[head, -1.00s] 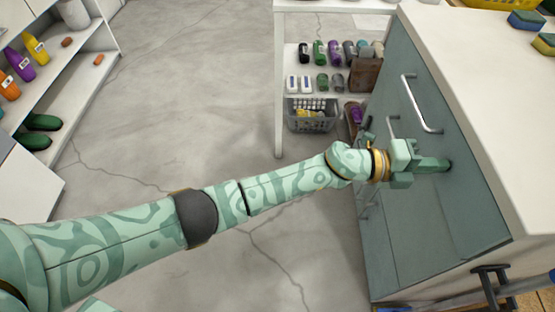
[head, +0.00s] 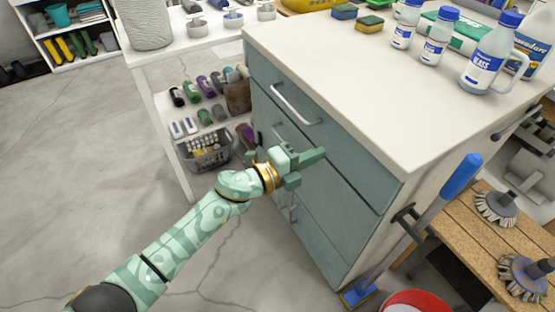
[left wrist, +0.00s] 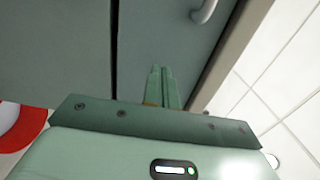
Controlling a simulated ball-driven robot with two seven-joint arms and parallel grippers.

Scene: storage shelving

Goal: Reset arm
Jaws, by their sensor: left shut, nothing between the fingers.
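My left gripper (head: 308,160) is in front of the grey-green drawer cabinet (head: 340,185), pointing right across its drawer fronts. Its fingers are shut with nothing between them. They also show together in the left wrist view (left wrist: 162,88), against the drawer fronts and a dark gap between them. I cannot tell whether the fingertips touch the cabinet. My left arm reaches in from the lower left, stretched out. My right gripper is not in view.
A metal drawer handle (head: 297,108) sticks out above my gripper. Open floor (head: 70,170) lies at the left.

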